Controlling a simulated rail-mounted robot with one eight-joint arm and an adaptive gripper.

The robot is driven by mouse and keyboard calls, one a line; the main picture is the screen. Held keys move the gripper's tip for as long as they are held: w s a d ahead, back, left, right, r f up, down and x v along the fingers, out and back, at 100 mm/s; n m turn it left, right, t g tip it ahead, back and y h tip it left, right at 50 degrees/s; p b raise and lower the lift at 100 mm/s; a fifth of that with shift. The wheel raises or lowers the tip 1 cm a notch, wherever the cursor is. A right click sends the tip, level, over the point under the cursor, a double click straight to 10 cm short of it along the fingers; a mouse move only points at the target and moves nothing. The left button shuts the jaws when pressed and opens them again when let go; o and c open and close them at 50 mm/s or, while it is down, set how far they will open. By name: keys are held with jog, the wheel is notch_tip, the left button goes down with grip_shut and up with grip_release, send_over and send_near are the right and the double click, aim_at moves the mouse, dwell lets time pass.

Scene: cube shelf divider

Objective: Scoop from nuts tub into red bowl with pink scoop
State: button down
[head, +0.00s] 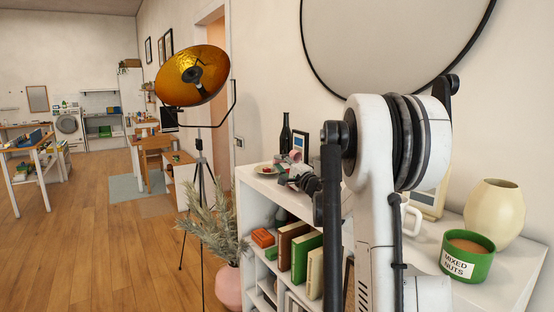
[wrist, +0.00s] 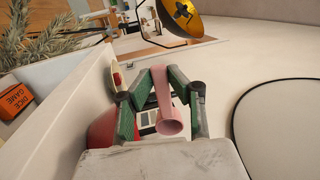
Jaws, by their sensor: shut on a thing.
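The green nuts tub (head: 467,255), labelled MIXED NUTS and filled with brown contents, stands on the white shelf top at the right of the head view. My gripper (wrist: 163,84) is shut on the pink scoop (wrist: 167,122), with green fingers on both sides of it. In the head view the pink scoop (head: 294,156) shows small over the shelf's far end, well away from the tub. A red rounded thing (wrist: 102,132), probably the red bowl, is partly hidden behind the left finger in the wrist view. I cannot make the bowl out in the head view.
On the shelf top (head: 425,228) stand a dark bottle (head: 285,134), a plate with red food (head: 265,169), a picture frame (head: 300,143), a white mug (head: 411,215) and a cream vase (head: 494,213). The wall with a round mirror (head: 400,40) is close behind. A tripod lamp (head: 192,75) stands beyond.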

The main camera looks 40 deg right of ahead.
jog(key=r+g+p, duration=0.1)
jog(key=g+p, duration=0.2)
jog(key=p, duration=0.2)
jog(key=w+r+g+p, duration=0.1)
jog(key=g+p, duration=0.2)
jog(key=p, duration=0.2)
jog(key=r+g+p, duration=0.1)
jog(key=g+p, duration=0.2)
jog(key=p, duration=0.3)
jog(key=shift+w+r+g+y, duration=0.1)
jog(key=shift+w+g+y, duration=0.15)
jog(key=shift+g+y, duration=0.05)
jog(key=g, duration=0.1)
jog(key=g+p, duration=0.2)
jog(key=g, duration=0.1)
jog(key=shift+w+r, duration=0.25)
jog(key=shift+w, duration=0.1)
jog(key=shift+w+d+f+g+y+p, duration=0.15)
jog(key=shift+g+p, duration=0.3)
jog(key=shift+g, duration=0.6)
jog(key=shift+w+a+f+g+y+p, duration=0.1)
jog(key=shift+g+p, duration=0.4)
jog(key=shift+g, duration=0.6)
jog(key=shift+w+d+f+g+y+p, duration=0.15)
jog(key=shift+g+p, duration=0.3)
jog(key=shift+g, duration=0.6)
jog(key=shift+a, duration=0.1)
jog(key=shift+s, duration=0.1)
